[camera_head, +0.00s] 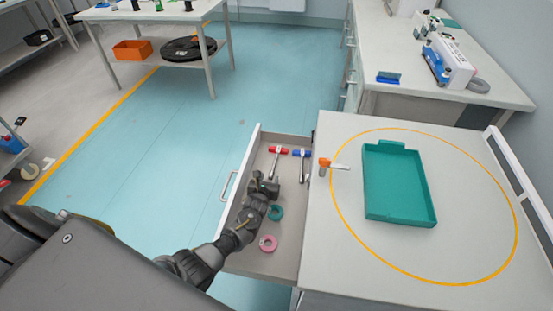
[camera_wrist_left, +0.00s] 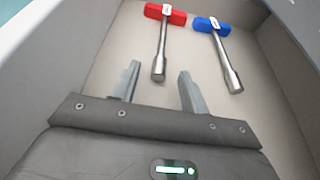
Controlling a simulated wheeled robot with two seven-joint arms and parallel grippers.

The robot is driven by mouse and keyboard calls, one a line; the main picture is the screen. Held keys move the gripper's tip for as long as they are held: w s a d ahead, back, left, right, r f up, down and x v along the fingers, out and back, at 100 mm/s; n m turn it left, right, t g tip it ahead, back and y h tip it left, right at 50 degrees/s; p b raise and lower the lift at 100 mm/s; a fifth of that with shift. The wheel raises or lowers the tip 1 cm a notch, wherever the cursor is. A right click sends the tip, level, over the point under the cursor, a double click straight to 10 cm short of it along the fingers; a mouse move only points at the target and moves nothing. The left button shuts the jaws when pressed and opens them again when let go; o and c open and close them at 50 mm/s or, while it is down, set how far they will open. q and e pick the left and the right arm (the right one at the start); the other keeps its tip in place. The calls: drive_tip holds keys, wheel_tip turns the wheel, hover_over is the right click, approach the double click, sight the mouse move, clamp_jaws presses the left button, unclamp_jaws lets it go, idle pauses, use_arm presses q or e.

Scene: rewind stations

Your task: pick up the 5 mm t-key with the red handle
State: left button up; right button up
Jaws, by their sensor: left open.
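The t-key with the red handle (camera_head: 278,150) lies in the open drawer, its metal shaft pointing toward my left gripper. In the left wrist view the red-handled t-key (camera_wrist_left: 161,46) is at the top, its shaft end just beyond and between my fingertips. A t-key with a blue handle (camera_head: 303,154) lies to the right of the red one, also in the left wrist view (camera_wrist_left: 222,50). My right gripper does not show.
On the worktop (camera_head: 340,255) to the right are a teal tray (camera_head: 431,207) and an orange-capped item (camera_head: 324,166).

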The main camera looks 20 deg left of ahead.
sight(271, 175)
use_arm(q)
drive_tip(key=x, duration=0.2)
drive_tip(key=shift+w+f+b, duration=0.2)
drive_tip(key=shift+w+b, duration=0.05)
drive_tip(key=shift+b, duration=0.05)
drive_tip(key=shift+w, duration=0.25)
clamp_jaws()
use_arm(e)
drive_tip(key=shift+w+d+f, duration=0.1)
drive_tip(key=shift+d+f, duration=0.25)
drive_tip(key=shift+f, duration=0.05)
use_arm(q)
drive_tip(key=shift+a+r, duration=0.1)
